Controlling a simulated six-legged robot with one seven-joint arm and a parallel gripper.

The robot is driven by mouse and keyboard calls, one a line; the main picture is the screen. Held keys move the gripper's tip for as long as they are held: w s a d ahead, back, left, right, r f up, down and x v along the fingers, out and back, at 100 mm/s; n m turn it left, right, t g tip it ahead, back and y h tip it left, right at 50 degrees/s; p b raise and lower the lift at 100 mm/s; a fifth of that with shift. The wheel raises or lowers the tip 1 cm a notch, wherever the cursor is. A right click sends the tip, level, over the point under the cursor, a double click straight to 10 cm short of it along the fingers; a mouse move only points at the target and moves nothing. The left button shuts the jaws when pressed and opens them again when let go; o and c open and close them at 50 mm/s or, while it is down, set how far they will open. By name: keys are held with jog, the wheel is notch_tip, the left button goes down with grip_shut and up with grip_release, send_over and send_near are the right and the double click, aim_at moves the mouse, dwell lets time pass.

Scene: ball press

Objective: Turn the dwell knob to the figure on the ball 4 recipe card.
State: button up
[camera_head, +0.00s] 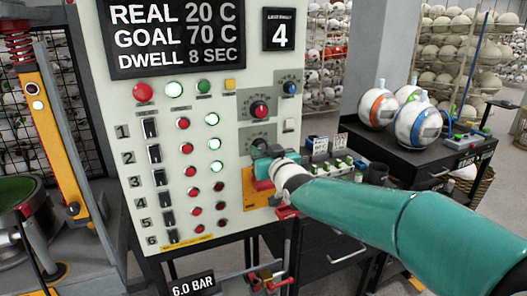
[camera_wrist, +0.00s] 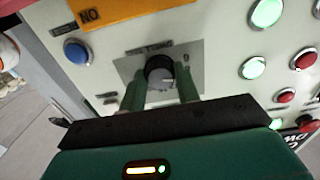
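My gripper (camera_head: 262,160) is at the lower dial of the white panel. In the wrist view, its two green fingers (camera_wrist: 160,85) stand on either side of a dark knob (camera_wrist: 160,69) on a grey plate; I cannot tell whether they press on it. In the head view this knob is mostly hidden behind my gripper, and its grey dial plate (camera_head: 257,133) shows above. The black display (camera_head: 176,36) reads REAL 20 C, GOAL 70 C, DWELL 8 SEC. Small white cards (camera_head: 318,145) stand right of the panel, too small to read.
A second knob (camera_head: 259,109) sits above the dial. A blue button (camera_head: 290,88), indicator lamps and switches (camera_head: 153,153) are close by. A small display (camera_head: 281,33) shows 4. A black cabinet (camera_head: 435,168) at right carries several balls. An orange plate (camera_head: 252,200) is below my gripper.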

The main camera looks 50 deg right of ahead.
jog(key=shift+c, duration=1.2)
jog(key=m, duration=0.5)
jog(key=shift+m, duration=0.3)
jog(key=o, duration=1)
jog(key=shift+c, duration=0.2)
jog(key=shift+s, duration=0.1)
jog(key=v, duration=1.3)
jog(key=shift+s+a, duration=0.2)
jog(key=shift+a, duration=0.05)
